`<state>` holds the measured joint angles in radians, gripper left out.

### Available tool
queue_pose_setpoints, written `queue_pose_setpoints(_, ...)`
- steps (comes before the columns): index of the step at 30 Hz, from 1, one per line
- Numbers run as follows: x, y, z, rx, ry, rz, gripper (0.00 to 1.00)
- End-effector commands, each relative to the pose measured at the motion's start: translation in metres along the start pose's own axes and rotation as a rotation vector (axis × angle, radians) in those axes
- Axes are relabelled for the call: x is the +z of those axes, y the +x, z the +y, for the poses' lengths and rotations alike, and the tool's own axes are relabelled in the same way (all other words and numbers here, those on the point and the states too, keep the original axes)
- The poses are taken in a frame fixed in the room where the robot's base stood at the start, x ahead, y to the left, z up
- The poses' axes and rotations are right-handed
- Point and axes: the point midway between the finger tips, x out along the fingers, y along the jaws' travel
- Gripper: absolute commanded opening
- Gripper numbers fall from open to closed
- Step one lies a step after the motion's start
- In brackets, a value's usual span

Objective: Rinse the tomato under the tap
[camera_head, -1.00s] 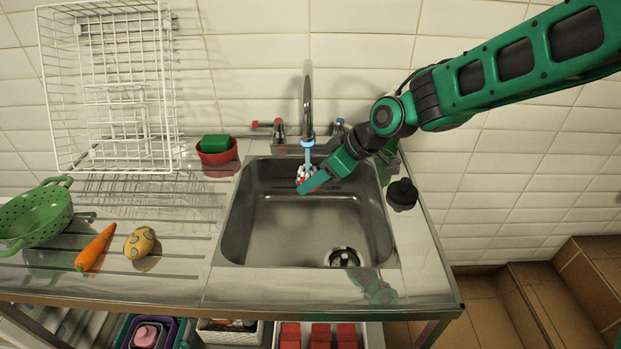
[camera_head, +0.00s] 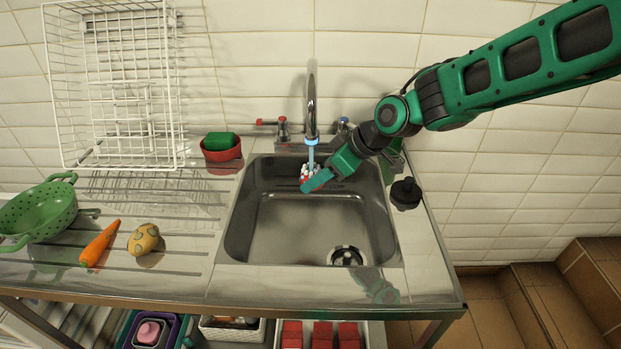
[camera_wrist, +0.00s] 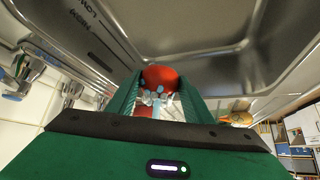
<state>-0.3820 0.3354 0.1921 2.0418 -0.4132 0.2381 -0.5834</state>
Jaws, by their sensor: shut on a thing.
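My gripper (camera_head: 317,181) is shut on the red tomato and holds it in the upper part of the sink (camera_head: 316,244), above its floor. In the wrist view the tomato (camera_wrist: 160,77) sits between the two green fingers. The tap (camera_head: 311,107) stands at the back of the sink and a pale blue stream of water (camera_head: 311,155) runs down from it. The stream meets the tomato, and whitish splashes show on it. In the head view the fingers and splashes hide most of the tomato.
Left of the sink are a red bowl with a green sponge (camera_head: 220,141), a carrot (camera_head: 100,243), a patchy yellowish vegetable (camera_head: 143,239), a green colander (camera_head: 38,213) and a white wire rack (camera_head: 115,90). A black stopper (camera_head: 405,193) stands on the right rim. The sink floor is clear.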

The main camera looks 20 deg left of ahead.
Motion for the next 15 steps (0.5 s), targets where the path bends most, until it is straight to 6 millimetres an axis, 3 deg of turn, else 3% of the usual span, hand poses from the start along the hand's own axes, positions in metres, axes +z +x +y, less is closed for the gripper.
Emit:
queue_pose_setpoints(5, 0.001, -0.001, -0.003, 0.000, -0.001, 0.000, 0.22)
queue_pose_setpoints(15, 0.013, -0.010, -0.033, -0.001, -0.001, 0.000, 0.22)
